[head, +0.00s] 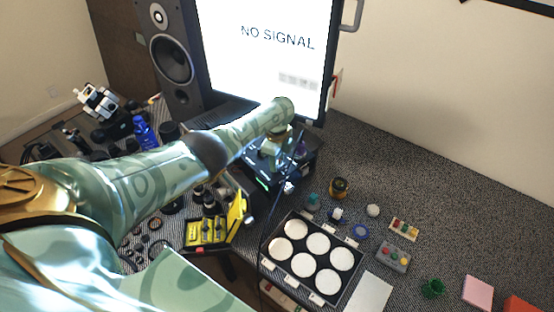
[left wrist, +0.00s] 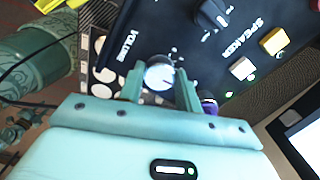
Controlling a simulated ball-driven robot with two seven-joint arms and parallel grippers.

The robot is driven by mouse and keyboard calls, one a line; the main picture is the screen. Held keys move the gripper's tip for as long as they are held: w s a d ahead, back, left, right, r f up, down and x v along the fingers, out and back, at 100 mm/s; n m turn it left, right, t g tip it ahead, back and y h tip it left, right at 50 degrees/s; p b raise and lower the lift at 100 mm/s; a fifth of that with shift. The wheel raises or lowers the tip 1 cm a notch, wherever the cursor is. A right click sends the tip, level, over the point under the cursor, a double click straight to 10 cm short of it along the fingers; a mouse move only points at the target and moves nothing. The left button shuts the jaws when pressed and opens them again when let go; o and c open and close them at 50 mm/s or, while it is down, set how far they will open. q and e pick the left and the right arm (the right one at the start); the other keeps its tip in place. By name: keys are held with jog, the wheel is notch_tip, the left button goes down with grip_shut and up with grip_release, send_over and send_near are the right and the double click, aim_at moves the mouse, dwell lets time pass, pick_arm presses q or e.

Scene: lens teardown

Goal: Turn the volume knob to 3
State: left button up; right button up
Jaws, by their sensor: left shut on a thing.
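The volume knob (left wrist: 159,75) is round with a bright, pale face. It sits on a black panel (left wrist: 150,35) beside the white word VOLUME. My left gripper (left wrist: 160,88) has one finger on each side of the knob and is shut on it. Small pale marks lie around the knob, but I cannot read its setting. In the head view, my left gripper (head: 276,150) is over the black box (head: 262,178) below the monitor, and my arm and hand hide the knob there. My right gripper is in neither view.
A dark SPEAKER knob (left wrist: 212,14) and white and yellow buttons (left wrist: 273,41) share the panel. A monitor (head: 265,50) and a tall speaker (head: 170,58) stand behind. A yellow toolbox (head: 205,232) and a tray with white discs (head: 283,228) lie in front.

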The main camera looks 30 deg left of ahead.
pick_arm(q)
jog(key=shift+m, duration=0.6)
jog(key=shift+w, duration=0.1)
jog(key=o, duration=1)
jog(key=shift+d, duration=0.1)
notch_tip(320, 180, up, 16)
jog(key=p, duration=0.7)
jog(key=shift+r+p, duration=0.2)
jog(key=shift+p, duration=0.2)
